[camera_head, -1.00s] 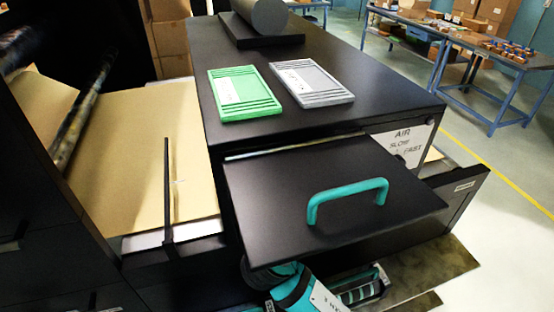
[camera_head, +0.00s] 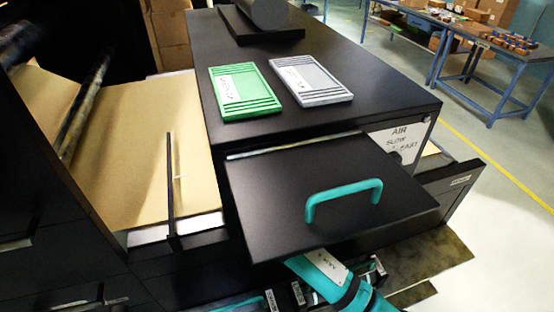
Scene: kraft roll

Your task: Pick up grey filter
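The grey filter (camera_head: 311,81) is a flat grey panel with ridges and a white label. It lies on top of the black machine cabinet, right of a green filter (camera_head: 243,92) of similar shape; the two are apart. My arms show only in part at the bottom edge, below the black lid. No fingertips of either gripper can be made out there. Nothing touches the grey filter.
A black lid (camera_head: 270,205) with a teal handle (camera_head: 343,199) juts out in front of the cabinet (camera_head: 364,101). A dark cylinder (camera_head: 268,12) rests at the cabinet's back. Brown paper (camera_head: 150,155) lies at the left. Blue-framed tables (camera_head: 498,85) stand far right.

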